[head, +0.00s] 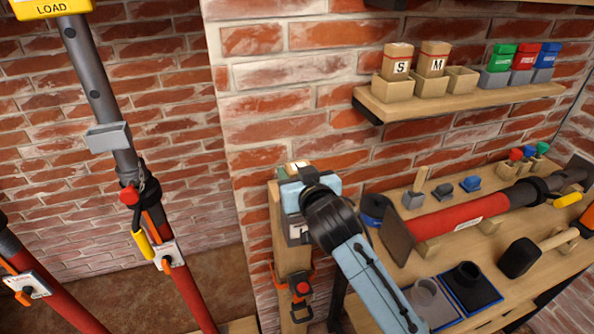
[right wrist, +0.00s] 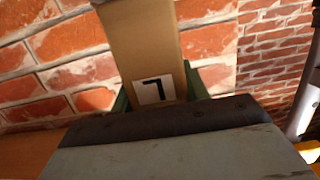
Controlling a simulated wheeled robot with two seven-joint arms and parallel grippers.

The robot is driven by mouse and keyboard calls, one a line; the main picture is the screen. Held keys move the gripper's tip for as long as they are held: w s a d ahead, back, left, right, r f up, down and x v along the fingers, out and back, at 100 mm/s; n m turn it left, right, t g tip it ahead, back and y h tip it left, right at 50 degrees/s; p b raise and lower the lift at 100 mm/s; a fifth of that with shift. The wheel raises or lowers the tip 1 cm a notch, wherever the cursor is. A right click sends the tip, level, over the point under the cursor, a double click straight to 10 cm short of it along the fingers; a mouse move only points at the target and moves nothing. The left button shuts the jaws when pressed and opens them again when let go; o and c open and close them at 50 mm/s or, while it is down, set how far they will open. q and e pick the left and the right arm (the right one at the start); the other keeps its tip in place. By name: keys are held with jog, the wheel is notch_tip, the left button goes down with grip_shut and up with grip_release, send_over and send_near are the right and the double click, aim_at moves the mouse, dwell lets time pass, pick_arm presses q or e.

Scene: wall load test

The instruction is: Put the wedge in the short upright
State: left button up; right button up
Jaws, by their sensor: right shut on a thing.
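My right gripper (head: 303,180) is shut on a wooden wedge (right wrist: 150,45) in front of the brick wall. In the right wrist view the wedge sits between green finger pads and bears a white label with a black letter, like an upside-down L. In the head view the gripper mostly hides it. A tall grey-and-red upright (head: 105,95) stands at the left, with a grey box (head: 108,136) on its side and a yellow LOAD sign above. Part of another red upright (head: 60,300) shows at the lower left. I cannot tell which is the short upright. My left gripper is not in view.
A wall shelf (head: 470,100) carries wooden blocks marked S (head: 400,62) and M (head: 434,60), an empty wooden holder (head: 462,80) and coloured blocks. The bench at right holds a red prop (head: 440,222) and a black mallet (head: 519,258). A wooden post (head: 283,255) stands below my gripper.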

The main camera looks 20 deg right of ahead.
jog(key=shift+f, duration=0.1)
dwell(0.4)
jog(key=shift+f+b, duration=0.35)
jog(key=shift+f, duration=0.25)
jog(key=shift+f, duration=0.2)
jog(key=shift+f+b, duration=0.3)
jog(key=shift+f, duration=0.2)
jog(key=shift+f, duration=0.35)
dwell(0.5)
jog(key=shift+f+b, duration=0.35)
jog(key=shift+f, duration=0.15)
